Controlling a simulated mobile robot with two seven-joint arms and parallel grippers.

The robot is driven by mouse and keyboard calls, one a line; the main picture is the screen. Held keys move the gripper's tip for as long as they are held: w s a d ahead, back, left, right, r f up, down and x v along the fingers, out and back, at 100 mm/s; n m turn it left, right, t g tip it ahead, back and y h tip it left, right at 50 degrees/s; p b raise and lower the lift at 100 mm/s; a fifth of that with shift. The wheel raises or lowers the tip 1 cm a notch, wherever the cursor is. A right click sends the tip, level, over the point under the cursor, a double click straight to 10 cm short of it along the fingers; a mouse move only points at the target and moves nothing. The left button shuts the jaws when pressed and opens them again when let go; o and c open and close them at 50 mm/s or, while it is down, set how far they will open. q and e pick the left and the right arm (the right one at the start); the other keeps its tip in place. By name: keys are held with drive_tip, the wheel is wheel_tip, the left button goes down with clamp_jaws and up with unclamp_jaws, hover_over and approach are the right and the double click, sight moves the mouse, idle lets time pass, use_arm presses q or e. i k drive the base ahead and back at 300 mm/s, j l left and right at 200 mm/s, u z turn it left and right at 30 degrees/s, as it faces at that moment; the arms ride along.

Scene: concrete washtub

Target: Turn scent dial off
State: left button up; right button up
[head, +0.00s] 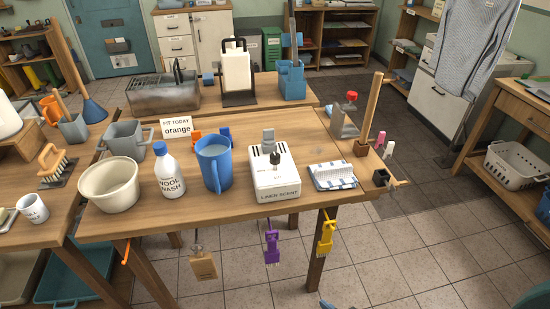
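The white linen scent box (275,184) stands on the wooden table, near its front edge and right of the middle. It has a dark round dial (275,158) on its upper face and a label reading "LINEN SCENT" on its front. A grey piece (268,141) stands up at its back. The dial's marks are too small to read, so I cannot tell its setting. Neither of my grippers shows in the head view, and nothing touches the box.
A blue mug (214,165) stands close left of the box, with a wool wash bottle (169,173) and cream bowl (109,185) beyond. A folded striped cloth (333,175) lies close right. Purple (271,246) and yellow (325,236) tags hang below the front edge.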

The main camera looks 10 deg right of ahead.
sight(275, 157)
drive_tip(key=i+j, duration=0.2)
drive_tip(key=i+j+z, duration=0.15)
drive_tip(key=z, duration=0.25)
drive_tip(key=i+j+z, duration=0.15)
drive_tip(key=j+z, duration=0.25)
drive_tip(key=l, duration=0.1)
